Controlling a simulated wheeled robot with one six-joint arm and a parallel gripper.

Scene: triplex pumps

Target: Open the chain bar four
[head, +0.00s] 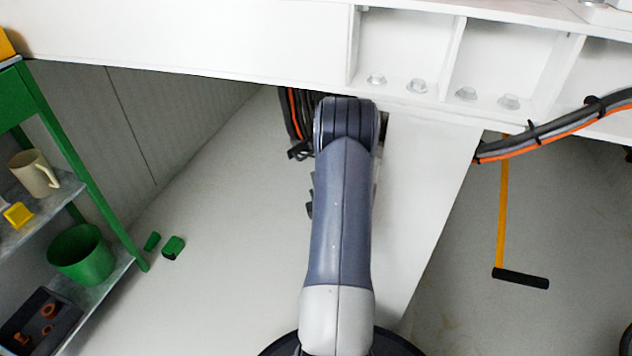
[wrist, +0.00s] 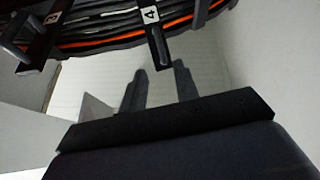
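In the wrist view, the chain bar four (wrist: 154,36) is a dark bar with a white "4" label. It lies across a bundle of grey and orange cables, and its lower end points toward my gripper. In the head view, my arm hides the gripper and bar four.
A second bar, labelled "3" (wrist: 50,32), crosses the cables at left in the wrist view. In the head view, a white steel beam (head: 230,45) spans the top and cables (head: 560,125) run at right. A yellow crank handle (head: 503,215) hangs at right; a green shelf (head: 85,180) stands left.

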